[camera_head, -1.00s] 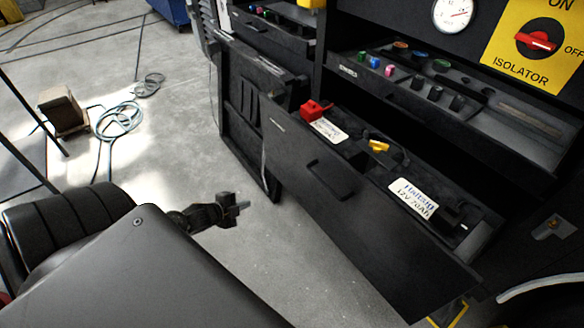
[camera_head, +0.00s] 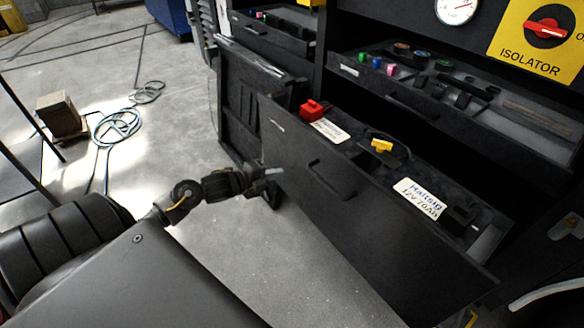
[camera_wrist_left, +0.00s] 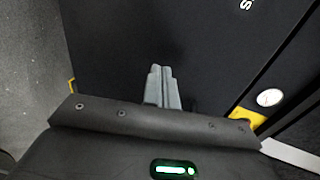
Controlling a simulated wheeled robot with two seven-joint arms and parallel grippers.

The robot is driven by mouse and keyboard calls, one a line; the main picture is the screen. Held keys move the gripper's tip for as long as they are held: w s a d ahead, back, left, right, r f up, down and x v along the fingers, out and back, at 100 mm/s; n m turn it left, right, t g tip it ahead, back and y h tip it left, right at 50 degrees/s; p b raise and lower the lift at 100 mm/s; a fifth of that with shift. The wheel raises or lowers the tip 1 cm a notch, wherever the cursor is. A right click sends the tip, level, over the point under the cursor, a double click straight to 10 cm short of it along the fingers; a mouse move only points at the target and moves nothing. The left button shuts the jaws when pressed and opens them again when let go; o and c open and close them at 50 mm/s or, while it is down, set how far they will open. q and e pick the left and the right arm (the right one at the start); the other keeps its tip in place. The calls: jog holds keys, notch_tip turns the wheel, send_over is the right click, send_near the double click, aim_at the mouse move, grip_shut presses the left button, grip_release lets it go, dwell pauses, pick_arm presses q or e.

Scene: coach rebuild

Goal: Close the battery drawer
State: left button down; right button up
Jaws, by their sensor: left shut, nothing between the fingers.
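The battery drawer (camera_head: 370,225) is a large black drawer pulled out from the cabinet, with a black bar handle (camera_head: 331,179) on its front. Inside it are batteries with white labels (camera_head: 418,198), a red terminal cap (camera_head: 312,110) and a yellow one (camera_head: 381,146). My left gripper (camera_head: 272,172) is shut and empty, close to the left part of the drawer front, left of the handle. In the left wrist view the shut fingers (camera_wrist_left: 162,86) point at a dark panel; I cannot tell whether they touch it. My right gripper is not in view.
An upper drawer (camera_head: 440,95) with coloured knobs is also open above it. A black panel (camera_head: 252,105) stands left of the battery drawer. A yellow isolator panel (camera_head: 535,40) is at upper right. Cable coils (camera_head: 117,125) and a box (camera_head: 59,115) lie on the open floor at left.

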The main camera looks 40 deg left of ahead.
aim_at(300, 165)
pick_arm(q)
jog(key=x, duration=0.4)
jog(key=r+x, duration=0.1)
jog(key=x, duration=0.1)
jog(key=shift+w+d+f, duration=0.1)
jog(key=shift+w+d, duration=0.1)
jog(key=shift+w, duration=0.3)
jog(key=shift+w, duration=0.1)
